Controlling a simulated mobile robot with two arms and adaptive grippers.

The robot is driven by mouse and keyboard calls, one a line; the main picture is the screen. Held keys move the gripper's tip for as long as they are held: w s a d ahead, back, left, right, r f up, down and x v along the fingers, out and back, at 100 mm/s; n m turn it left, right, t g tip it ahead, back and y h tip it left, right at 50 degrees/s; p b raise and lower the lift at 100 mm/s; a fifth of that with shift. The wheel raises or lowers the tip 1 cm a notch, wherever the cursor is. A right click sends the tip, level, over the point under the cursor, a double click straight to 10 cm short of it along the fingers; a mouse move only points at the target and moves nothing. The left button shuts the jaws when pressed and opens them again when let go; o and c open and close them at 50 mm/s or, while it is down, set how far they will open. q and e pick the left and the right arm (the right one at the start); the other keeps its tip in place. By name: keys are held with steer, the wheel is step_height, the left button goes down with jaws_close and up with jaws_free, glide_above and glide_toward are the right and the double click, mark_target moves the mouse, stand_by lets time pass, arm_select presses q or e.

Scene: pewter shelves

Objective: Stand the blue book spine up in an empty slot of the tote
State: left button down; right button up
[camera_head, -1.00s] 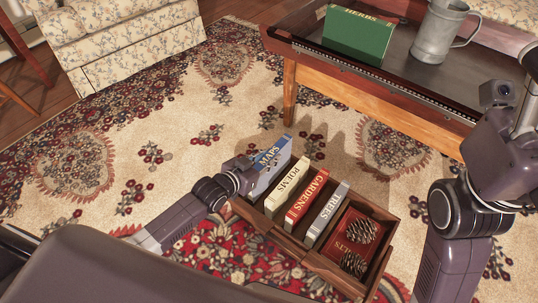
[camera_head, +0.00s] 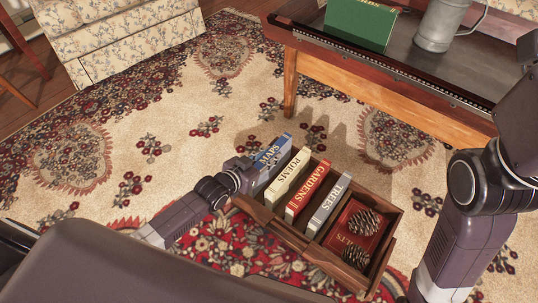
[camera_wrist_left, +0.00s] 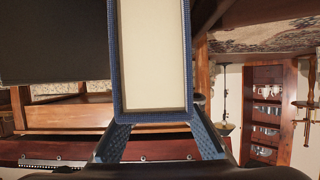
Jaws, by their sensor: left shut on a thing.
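The blue book (camera_head: 272,158), marked MAPS, is upright with its lettered spine up at the left end of the wooden tote (camera_head: 318,262). Its top is about level with the neighbouring books, and its lower part is hidden, so I cannot tell whether it touches the tote floor. My left gripper (camera_head: 247,172) is shut on the book from its left end. In the left wrist view the book's (camera_wrist_left: 153,118) pale pages and blue cover edges show between the fingers. My right arm shows at the right; its gripper is out of view.
The tote also holds the cream POEMS book (camera_head: 288,178), red GARDENS book (camera_head: 307,190) and grey TREES book (camera_head: 329,205), all spine up. A flat red book (camera_head: 358,222) and pinecones (camera_head: 355,257) fill its right end. A table behind bears a green book (camera_head: 360,25) and a metal mug (camera_head: 436,25).

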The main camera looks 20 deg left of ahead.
arm_select(q)
steer(key=shift+f, duration=0.15)
steer(key=c, duration=1.6)
jaws_free()
steer(key=shift+s+f, duration=0.1)
steer(key=v, duration=1.2)
steer(key=shift+r, duration=0.25)
